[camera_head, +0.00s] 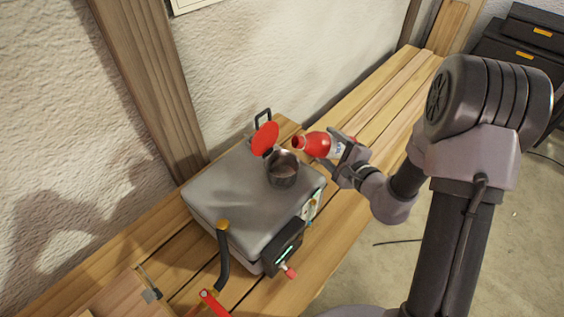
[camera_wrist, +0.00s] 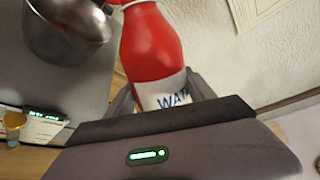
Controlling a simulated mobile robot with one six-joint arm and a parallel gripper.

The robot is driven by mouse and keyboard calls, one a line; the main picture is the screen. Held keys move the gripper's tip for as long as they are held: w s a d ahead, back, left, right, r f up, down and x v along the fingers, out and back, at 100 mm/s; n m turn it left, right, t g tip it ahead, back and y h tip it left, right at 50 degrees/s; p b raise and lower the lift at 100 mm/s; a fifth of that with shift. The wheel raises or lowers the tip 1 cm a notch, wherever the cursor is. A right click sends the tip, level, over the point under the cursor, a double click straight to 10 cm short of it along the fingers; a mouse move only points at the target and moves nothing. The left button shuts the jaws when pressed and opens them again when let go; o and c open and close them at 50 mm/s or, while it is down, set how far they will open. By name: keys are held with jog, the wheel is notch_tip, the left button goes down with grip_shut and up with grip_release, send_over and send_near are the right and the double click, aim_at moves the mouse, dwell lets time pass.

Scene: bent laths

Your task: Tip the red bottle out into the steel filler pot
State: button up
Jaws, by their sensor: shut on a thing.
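The red bottle (camera_head: 316,145) has a white label. My gripper (camera_head: 345,155) is shut around it in the head view. The bottle lies nearly level, its neck pointing left toward the steel filler pot (camera_head: 283,172). Its mouth is beside and above the pot's right rim, apart from it. In the wrist view the bottle (camera_wrist: 151,50) stands between my fingers, with blue letters "WAT" on the label. The pot (camera_wrist: 62,38) is at the upper left there. The pot stands on a grey machine with its red lid (camera_head: 265,138) open. No pouring stream is visible.
The grey machine (camera_head: 235,195) sits on a slatted wooden bench (camera_head: 375,100) against a rough white wall. A dark hose with a brass end (camera_head: 222,250) rises at the front. A wooden post (camera_head: 150,80) stands behind. The bench is clear toward the back right.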

aim_at(327, 136)
jog(key=shift+d+f+n, duration=0.1)
jog(key=shift+f+n, duration=0.3)
jog(key=shift+n, duration=0.1)
jog(key=r+p, duration=0.1)
jog(key=a+r+n+h+p, duration=0.1)
jog(key=shift+s+r, duration=0.15)
jog(key=shift+r, duration=0.25)
jog(key=shift+f+n+h+b, duration=0.35)
jog(key=shift+n+b, duration=0.25)
jog(key=shift+b, duration=0.35)
jog(key=shift+r+n+t+b, duration=0.2)
jog(key=shift+n+t+b, duration=0.1)
jog(key=shift+b, duration=0.1)
jog(key=shift+a+r, duration=0.1)
jog(key=shift+r, duration=0.2)
jog(key=shift+s+a+r+n+h+b, duration=0.1)
jog(key=shift+r+n+h+b, duration=0.15)
jog(key=shift+r+n+b, duration=0.15)
jog(key=shift+s+a+r+n+h+b, duration=0.1)
jog(key=shift+r+n+h+b, duration=0.15)
jog(key=shift+r+n, duration=0.25)
jog(key=shift+w+d+r, duration=0.1)
jog(key=shift+d+r, duration=0.15)
jog(key=shift+r+n+b, duration=0.25)
jog(key=shift+n+b, duration=0.1)
jog(key=shift+n, duration=0.05)
jog(key=shift+s+a+r+n+t+h+b, duration=0.2)
jog(key=shift+a+r+n+t+h+b, duration=0.25)
jog(key=shift+r+n+b, duration=0.3)
